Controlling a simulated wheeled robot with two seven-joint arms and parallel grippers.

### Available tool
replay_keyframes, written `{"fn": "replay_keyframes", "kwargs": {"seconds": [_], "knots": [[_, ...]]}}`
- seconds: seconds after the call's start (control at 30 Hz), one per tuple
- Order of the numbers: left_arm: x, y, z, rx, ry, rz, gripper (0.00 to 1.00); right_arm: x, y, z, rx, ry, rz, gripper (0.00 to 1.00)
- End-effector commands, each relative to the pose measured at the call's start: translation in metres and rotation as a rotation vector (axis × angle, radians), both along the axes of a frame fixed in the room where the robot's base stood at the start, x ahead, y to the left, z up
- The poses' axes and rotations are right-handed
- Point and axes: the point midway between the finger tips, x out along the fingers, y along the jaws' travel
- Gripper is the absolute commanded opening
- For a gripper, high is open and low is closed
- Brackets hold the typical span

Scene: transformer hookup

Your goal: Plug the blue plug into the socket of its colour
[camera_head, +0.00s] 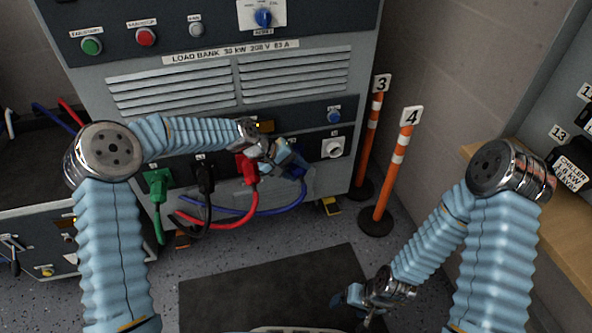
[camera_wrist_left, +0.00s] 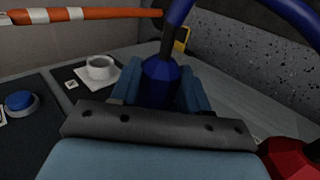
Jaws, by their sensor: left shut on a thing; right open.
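The blue plug (camera_head: 299,171) is at the load bank's lower front panel, to the right of the red plug (camera_head: 247,169). My left gripper (camera_head: 287,160) is shut on it. In the left wrist view the blue plug (camera_wrist_left: 159,82) sits between the two fingers, with its blue cable rising from its back. The blue socket is hidden behind the plug and gripper, so I cannot tell how far the plug is in. My right gripper (camera_head: 361,298) is open and empty, low over the dark floor mat.
Green (camera_head: 157,184) and black (camera_head: 205,176) plugs sit on the panel further left. A white round outlet (camera_head: 333,148) and a blue button (camera_head: 334,116) are to the right. Orange posts (camera_head: 393,170) stand beside the cabinet. A wooden bench (camera_head: 548,213) is at right.

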Motion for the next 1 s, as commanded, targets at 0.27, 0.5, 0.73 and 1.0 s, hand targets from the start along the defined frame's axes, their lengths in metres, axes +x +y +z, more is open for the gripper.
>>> {"fn": "replay_keyframes", "kwargs": {"seconds": [0.27,0.5,0.73,1.0], "knots": [[0.0043,0.0012,0.0006,-0.001,-0.001,0.001,0.14,0.0,0.0,0.0005,0.0,0.0,0.0,0.76],[0.0041,0.0013,0.0003,0.0,-0.001,0.001,0.75,0.0,0.0,0.0005,0.0,0.0,0.0,0.76],[0.0038,0.0016,-0.0004,0.001,0.001,0.001,0.82,0.0,0.0001,0.0004,0.0,0.0,0.0,0.76],[0.0038,0.0015,-0.0002,0.0,0.0,0.0,0.88,0.0,0.0,0.0005,0.0,0.0,0.0,0.76]]}}
